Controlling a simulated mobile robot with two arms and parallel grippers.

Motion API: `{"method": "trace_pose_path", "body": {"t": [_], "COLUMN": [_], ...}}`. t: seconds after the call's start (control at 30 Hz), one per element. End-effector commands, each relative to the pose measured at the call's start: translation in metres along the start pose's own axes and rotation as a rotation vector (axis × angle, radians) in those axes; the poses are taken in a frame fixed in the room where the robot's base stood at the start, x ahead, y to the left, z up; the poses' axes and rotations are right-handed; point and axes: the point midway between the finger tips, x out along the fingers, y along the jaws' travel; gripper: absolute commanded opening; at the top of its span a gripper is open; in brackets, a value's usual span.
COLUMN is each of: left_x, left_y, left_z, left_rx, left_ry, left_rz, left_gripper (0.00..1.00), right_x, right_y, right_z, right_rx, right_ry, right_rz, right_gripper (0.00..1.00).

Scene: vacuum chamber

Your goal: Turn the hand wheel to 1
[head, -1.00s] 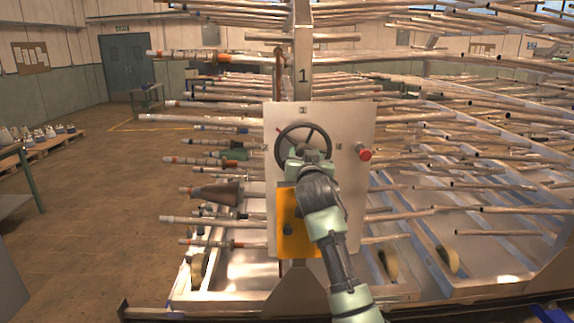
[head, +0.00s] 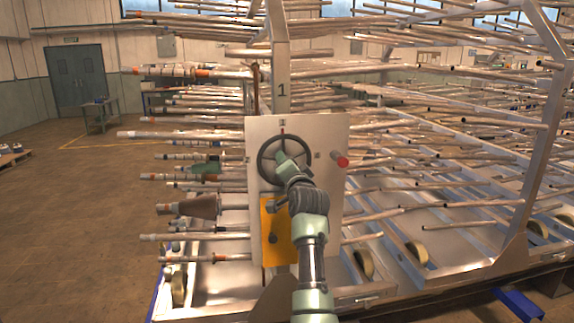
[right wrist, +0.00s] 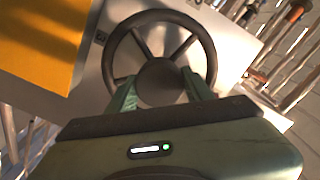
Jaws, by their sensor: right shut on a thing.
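The dark hand wheel (head: 260,150) is mounted on a pale metal panel (head: 335,130). A red mark (head: 282,130) shows at the top of its rim, just under a small top label (head: 283,122). Other small labels sit left and right of the wheel; they are too small to read. My right gripper (head: 284,160) reaches in from below and is shut on the wheel at its hub. In the right wrist view its green fingers (right wrist: 160,88) lie either side of the round hub, inside the spoked rim (right wrist: 160,15). My left gripper is not in view.
Racks of metal tubes (head: 430,130) spread around and behind. Open floor (head: 70,230) lies to the left.

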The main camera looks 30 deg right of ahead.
Motion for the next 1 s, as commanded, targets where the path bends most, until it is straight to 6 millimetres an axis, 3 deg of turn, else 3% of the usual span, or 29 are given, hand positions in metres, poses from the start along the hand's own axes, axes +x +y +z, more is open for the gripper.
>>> {"method": "trace_pose_path", "body": {"t": [0.7, 0.73, 0.77, 0.8, 1.0], "left_x": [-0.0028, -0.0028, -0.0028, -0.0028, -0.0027], "left_y": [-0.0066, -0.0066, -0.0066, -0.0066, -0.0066], "left_z": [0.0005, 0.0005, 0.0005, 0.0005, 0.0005], "left_rx": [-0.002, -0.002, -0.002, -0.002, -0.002], "left_ry": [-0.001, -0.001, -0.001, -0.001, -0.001], "left_rz": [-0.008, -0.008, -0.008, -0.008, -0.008], "left_gripper": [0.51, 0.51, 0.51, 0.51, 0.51], "right_x": [0.0, 0.0, 0.0, 0.0, 0.0], "right_y": [-0.0009, -0.0009, -0.0009, -0.0008, -0.0002], "right_z": [-0.0014, -0.0015, -0.0014, -0.0014, -0.0009], "right_rx": [0.074, 0.074, 0.074, 0.073, 0.07], "right_ry": [0.002, 0.003, 0.003, 0.002, 0.002], "right_rz": [-0.002, -0.002, -0.002, -0.002, -0.001], "right_gripper": [0.0, 0.59, 0.67, 0.72, 0.72]}}
